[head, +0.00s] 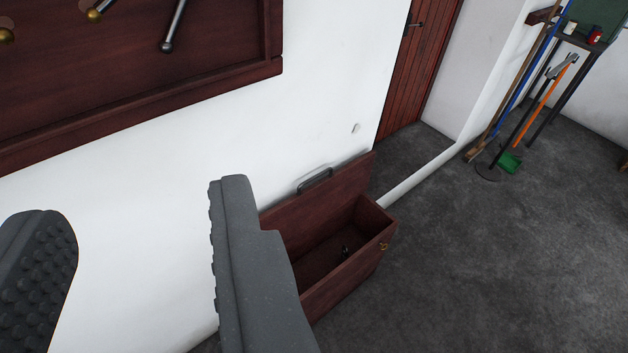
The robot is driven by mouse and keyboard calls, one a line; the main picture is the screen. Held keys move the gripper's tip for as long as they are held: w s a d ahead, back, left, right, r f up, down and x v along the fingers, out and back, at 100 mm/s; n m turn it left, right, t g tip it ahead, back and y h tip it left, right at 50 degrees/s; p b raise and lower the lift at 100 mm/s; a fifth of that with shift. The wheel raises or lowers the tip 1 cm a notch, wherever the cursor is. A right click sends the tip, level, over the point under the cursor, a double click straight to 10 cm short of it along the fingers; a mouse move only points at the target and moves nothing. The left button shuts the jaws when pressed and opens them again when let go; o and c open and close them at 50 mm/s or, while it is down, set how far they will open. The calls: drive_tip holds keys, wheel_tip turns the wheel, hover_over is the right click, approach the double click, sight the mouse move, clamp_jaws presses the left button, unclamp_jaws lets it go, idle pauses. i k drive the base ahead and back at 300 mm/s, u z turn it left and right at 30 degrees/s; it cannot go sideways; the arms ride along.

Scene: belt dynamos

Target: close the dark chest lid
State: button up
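The dark reddish-brown chest (352,270) stands on the floor against the white wall, right of the picture's middle. Its lid (345,184) is open, raised up on the wall side, with a dark handle (315,180) at its upper edge. A small dark object (345,251) lies inside the chest. A brass-coloured catch (384,246) shows on the chest's front. My gripper (145,235) is open, its two grey fingers wide apart with nothing between them. The right finger is in front of the chest's left part in the picture and hides it. I cannot tell whether they touch.
A dark wooden wall panel (140,100) with knobbed rods is at upper left. A wooden door (418,65) stands beyond the chest. Brooms and tools (515,110) lean at upper right near a dark table. The grey floor (500,260) right of the chest is clear.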

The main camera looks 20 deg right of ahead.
sight(292, 217)
drive_tip(key=z, duration=0.85)
drive_tip(key=i, duration=0.8)
drive_tip(key=u, duration=0.4)
